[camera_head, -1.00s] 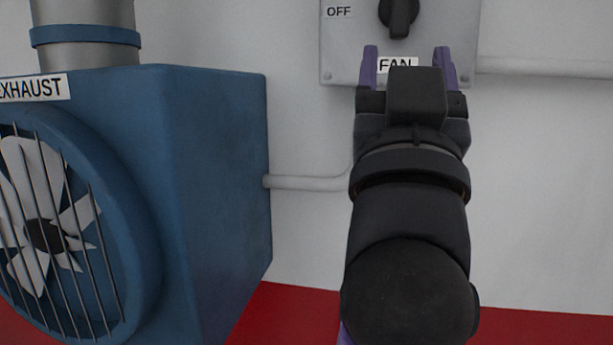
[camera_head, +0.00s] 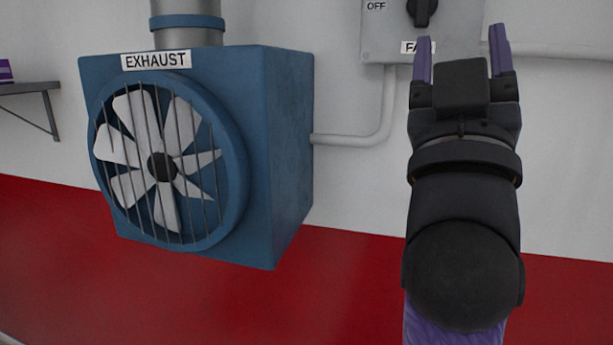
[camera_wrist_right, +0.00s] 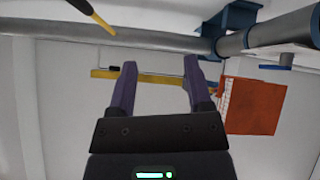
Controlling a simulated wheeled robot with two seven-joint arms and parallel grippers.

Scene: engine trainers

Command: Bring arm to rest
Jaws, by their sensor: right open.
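My right gripper (camera_head: 459,58) is at the right of the head view, pointing up, with its two purple fingers apart and nothing between them. Its fingers overlap the lower right part of the grey fan switch box (camera_head: 382,42) in the picture and partly hide the FAN label. The box's black knob (camera_head: 422,10) is cut by the top edge. In the right wrist view the gripper (camera_wrist_right: 158,78) also shows open and empty, before a pale surface. My left gripper is not in view.
A blue exhaust unit (camera_head: 285,150) with a barred fan (camera_head: 160,165) stands left of my arm. A grey conduit (camera_head: 388,105) runs from it to the box. A shelf (camera_head: 30,88) is at far left. The wrist view shows pipes (camera_wrist_right: 150,38) and an orange panel (camera_wrist_right: 255,105).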

